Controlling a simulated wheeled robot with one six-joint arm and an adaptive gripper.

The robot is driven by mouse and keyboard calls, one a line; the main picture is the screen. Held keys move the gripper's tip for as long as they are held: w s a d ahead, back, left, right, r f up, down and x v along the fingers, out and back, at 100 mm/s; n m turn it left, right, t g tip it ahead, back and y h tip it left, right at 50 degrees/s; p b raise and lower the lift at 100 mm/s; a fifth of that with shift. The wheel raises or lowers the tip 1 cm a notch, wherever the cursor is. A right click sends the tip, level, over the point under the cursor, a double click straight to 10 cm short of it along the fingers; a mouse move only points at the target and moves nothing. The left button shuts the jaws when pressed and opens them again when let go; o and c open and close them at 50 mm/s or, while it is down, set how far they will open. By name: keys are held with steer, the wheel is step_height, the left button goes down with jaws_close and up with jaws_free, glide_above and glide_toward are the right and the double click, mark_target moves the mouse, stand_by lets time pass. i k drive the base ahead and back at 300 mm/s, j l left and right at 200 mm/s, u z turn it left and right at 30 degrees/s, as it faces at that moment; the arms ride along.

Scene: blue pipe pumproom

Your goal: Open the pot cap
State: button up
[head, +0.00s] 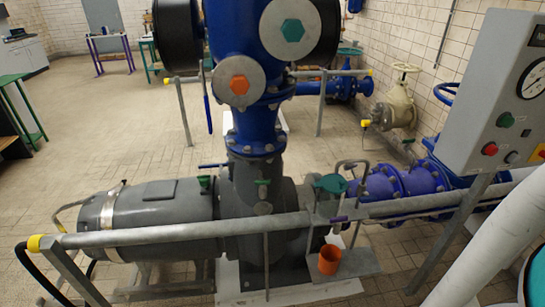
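An orange cup-like pot (329,259) stands upright on a small grey bracket (352,264) at the lower middle right. Its top looks open, with no cap visible on it. A dark green round cap-like piece (331,183) sits above it, beside the grey rail; I cannot tell whether this is the pot cap. My gripper is not in view. A white and teal arm section at the lower right edge looks like mine.
A grey handrail (180,234) crosses in front of the grey motor (150,212). Blue pump piping (255,130) rises in the middle. A grey control box (497,95) with a gauge stands at right. Tiled floor (110,125) is free at back left.

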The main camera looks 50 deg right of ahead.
mark_target(332, 183)
steer(key=z, duration=1.25)
